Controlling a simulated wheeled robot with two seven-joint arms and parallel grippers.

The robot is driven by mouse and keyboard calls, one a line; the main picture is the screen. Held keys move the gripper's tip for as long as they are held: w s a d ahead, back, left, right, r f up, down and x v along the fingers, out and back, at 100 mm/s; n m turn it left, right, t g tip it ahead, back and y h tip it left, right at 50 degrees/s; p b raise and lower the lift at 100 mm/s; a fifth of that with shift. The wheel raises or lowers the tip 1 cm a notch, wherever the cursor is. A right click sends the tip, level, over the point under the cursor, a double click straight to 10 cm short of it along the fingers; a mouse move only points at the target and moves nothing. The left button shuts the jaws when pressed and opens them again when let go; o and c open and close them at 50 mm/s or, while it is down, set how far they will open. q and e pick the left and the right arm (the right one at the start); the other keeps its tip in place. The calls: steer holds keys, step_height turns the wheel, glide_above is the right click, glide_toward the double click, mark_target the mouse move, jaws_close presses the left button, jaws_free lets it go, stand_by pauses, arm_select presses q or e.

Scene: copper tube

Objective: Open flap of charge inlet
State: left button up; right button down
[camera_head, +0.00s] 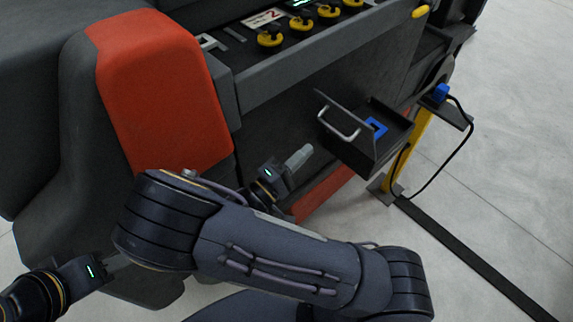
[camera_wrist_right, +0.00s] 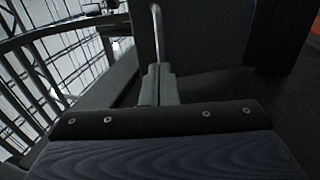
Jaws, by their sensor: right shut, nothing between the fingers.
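The charge inlet (camera_head: 399,133) is a dark box on the side of the machine, with a blue square socket (camera_head: 376,127) visible inside. Its dark flap (camera_head: 345,108) stands tilted up along the box's left side, leaving the socket exposed from above. A pale bar handle (camera_head: 338,124) is on the flap's outer face. My right gripper (camera_head: 304,154) is shut and empty, just below and left of the handle, apparently apart from it. In the right wrist view the handle (camera_wrist_right: 157,28) rises just beyond the shut fingers (camera_wrist_right: 158,84). My left gripper (camera_head: 122,262) is at the lower left, its fingers partly hidden.
A blue plug (camera_head: 440,91) with a black cable rests on a yellow post (camera_head: 408,150) to the right. An orange panel (camera_head: 160,85) and a ledge with yellow knobs (camera_head: 300,23) border the work area. My right arm crosses the foreground. Open floor lies at right.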

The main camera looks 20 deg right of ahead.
glide_toward(342, 114)
steer(key=d, duration=0.1)
steer(key=w+d+f, duration=0.1)
steer(key=shift+w+d+p, duration=0.2)
steer(key=shift+d+p, duration=0.1)
steer(key=shift+p, duration=0.05)
steer(key=d+r+y+p, duration=0.1)
steer(key=p, duration=0.1)
steer(key=w+d+r+g+y+p, duration=0.1)
steer(key=d+r+p, duration=0.1)
steer(key=shift+w+d+r, duration=0.1)
steer(key=shift+r, duration=0.05)
steer(key=shift+w+d+y+p, duration=0.1)
steer(key=shift+d+y+p, duration=0.1)
steer(key=shift+y+p, duration=0.1)
steer(key=shift+a, duration=0.1)
